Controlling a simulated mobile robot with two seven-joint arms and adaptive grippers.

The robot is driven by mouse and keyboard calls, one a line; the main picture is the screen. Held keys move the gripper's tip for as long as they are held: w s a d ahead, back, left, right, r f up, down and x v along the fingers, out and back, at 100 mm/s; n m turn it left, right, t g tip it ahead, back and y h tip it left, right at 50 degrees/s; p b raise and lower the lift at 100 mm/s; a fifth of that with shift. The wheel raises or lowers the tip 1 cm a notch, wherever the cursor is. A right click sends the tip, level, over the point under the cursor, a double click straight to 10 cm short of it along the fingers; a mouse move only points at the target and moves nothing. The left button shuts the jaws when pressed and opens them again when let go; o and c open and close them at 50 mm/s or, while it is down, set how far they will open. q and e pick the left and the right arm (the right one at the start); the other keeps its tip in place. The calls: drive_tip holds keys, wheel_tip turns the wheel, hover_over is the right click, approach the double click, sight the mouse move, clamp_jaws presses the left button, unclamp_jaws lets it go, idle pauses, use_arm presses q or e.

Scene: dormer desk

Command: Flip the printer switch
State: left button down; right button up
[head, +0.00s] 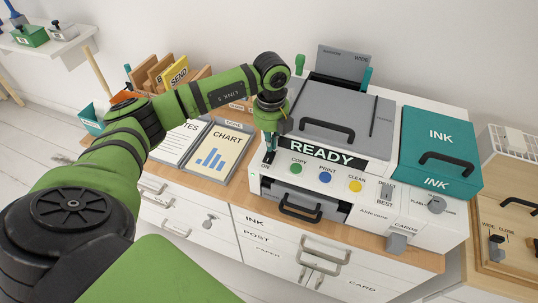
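The printer (330,110) stands on the wooden desk top, grey and white, with a black display (320,155) reading "READY". An "ON" label (265,166) marks the left end of its front, where the power switch appears to sit. My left arm reaches in from the left, and my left gripper (270,150) points down right at that corner, over or against the switch area. The gripper hides most of the switch, so its position is unclear. The fingers are small and dark; I cannot tell whether they are open or shut. My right gripper is out of view.
Green, blue and yellow buttons (326,177) and a "DRAFT/BEST" slider (386,190) line the printer's front. A teal ink cover (440,150) is at right. A black-handled paper tray (300,207) is below. A chart board (217,152) lies left of the printer.

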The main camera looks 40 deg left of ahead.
sight(271, 153)
use_arm(q)
drive_tip(key=shift+s+f+b, duration=0.1)
drive_tip(key=shift+f+b, duration=0.85)
drive_tip(key=shift+f, duration=0.35)
idle(0.4)
drive_tip(key=shift+r, duration=0.15)
drive_tip(key=shift+r+p, duration=0.6)
drive_tip(key=shift+p, duration=0.1)
drive_tip(key=shift+r+p, duration=1.95)
drive_tip(key=shift+r, duration=0.9)
drive_tip(key=shift+f, duration=0.1)
